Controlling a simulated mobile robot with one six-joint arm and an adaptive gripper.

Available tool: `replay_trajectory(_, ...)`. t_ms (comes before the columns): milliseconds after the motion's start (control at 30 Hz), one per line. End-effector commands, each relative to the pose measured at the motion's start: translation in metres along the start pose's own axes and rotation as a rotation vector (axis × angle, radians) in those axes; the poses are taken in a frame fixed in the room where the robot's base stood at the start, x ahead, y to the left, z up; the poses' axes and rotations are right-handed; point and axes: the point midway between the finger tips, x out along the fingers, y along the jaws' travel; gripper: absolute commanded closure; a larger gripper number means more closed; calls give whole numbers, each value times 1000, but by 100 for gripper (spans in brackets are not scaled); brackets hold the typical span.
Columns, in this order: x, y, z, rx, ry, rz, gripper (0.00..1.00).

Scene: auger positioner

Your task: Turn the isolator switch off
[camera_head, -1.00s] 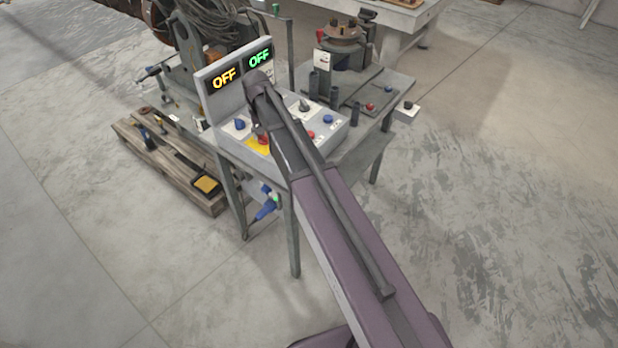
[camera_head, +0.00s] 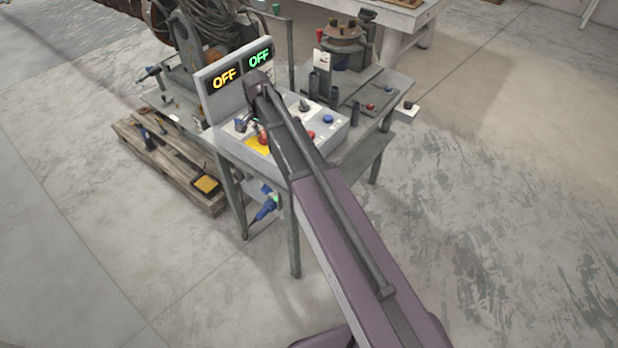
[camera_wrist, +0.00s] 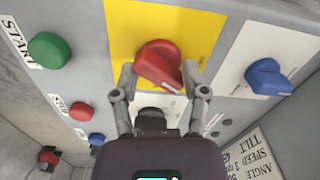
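The isolator switch is a red rotary knob (camera_wrist: 158,64) on a yellow plate (camera_wrist: 125,28). In the wrist view its handle lies slanted, running from upper left to lower right. My gripper (camera_wrist: 160,78) is open, with one fingertip on each side of the knob. I cannot tell whether the fingers touch it. In the head view the red knob (camera_head: 262,138) shows on the grey control box (camera_head: 335,130), above its yellow plate (camera_head: 257,148). My gripper (camera_head: 244,122) is partly hidden there beside my arm.
A blue knob (camera_wrist: 267,77) is right of the isolator. A green START button (camera_wrist: 48,50) and a red button (camera_wrist: 81,111) are left. Two displays read OFF, one yellow (camera_head: 224,78), one green (camera_head: 259,58). A pallet (camera_head: 175,160) lies on the floor.

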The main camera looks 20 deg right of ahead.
Motion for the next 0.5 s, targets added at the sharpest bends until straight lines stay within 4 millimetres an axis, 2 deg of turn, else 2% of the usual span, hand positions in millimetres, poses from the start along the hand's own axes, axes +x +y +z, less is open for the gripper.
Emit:
replay_trajectory(267, 0, 0, 0, 179, 0, 0, 43)
replay_trajectory(500, -24, 0, 0, 188, 0, 0, 43)
